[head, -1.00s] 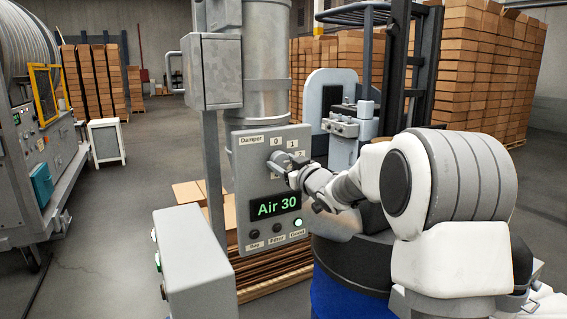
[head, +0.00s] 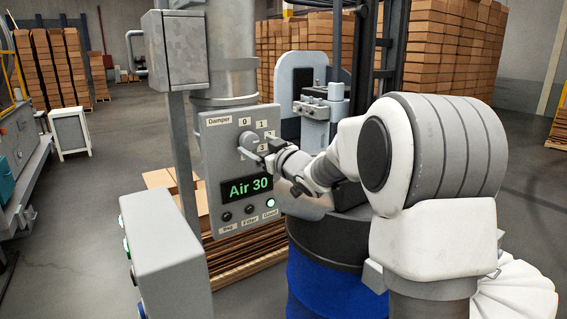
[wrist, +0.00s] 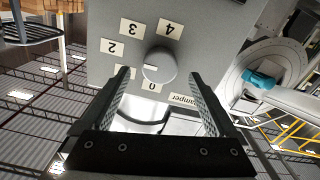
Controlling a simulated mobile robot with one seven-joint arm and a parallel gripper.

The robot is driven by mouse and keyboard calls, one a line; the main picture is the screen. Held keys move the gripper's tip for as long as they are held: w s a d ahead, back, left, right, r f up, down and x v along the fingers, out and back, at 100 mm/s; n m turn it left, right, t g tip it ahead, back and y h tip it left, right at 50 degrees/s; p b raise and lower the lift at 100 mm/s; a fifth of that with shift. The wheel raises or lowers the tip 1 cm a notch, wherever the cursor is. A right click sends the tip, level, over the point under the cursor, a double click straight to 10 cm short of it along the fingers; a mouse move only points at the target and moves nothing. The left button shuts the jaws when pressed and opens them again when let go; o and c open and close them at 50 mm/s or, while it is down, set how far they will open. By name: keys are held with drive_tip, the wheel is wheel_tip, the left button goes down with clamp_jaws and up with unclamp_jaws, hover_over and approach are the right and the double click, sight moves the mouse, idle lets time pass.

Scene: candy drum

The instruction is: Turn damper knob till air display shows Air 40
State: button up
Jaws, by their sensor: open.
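The round grey damper knob (head: 249,142) sits on the upper part of a grey control panel (head: 212,150), among number labels. It also shows in the wrist view (wrist: 159,66), with labels 0, 2, 3 and 4 around it and another partly hidden by a finger. My gripper (head: 264,154) is at the knob in the head view and covers some labels. In the wrist view, its open fingers (wrist: 159,76) are on either side of the knob, with gaps visible. I cannot tell the knob's pointer direction.
Below the display are Bag, Filter and Good indicators; the Good lamp (head: 270,203) is lit. A grey box (head: 165,240) stands at the panel's lower left. A blue drum (head: 335,285) is at its right, and stacked cardboard (head: 245,250) lies behind and below.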

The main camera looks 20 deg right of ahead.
drive_tip(key=b+v, duration=0.2)
drive_tip(key=v, duration=1.2)
drive_tip(key=shift+s+r, duration=0.1)
drive_tip(key=s+a+f+m+g+h, duration=0.1)
drive_tip(key=s+f+g, duration=0.3)
drive_tip(key=s, duration=0.6)
drive_tip(key=s+a+f+m+g+h, duration=0.2)
drive_tip(key=s+f, duration=0.3)
drive_tip(key=s, duration=0.5)
drive_tip(key=s+a+f+m+g+h, duration=0.2)
drive_tip(key=s+f+g, duration=0.2)
drive_tip(key=s, duration=0.5)
drive_tip(key=shift+s+a+f+m+g+h, duration=0.2)
drive_tip(key=shift+s+f+m+g+h, duration=0.15)
drive_tip(key=shift+g, duration=0.45)
drive_tip(key=shift+r, duration=0.1)
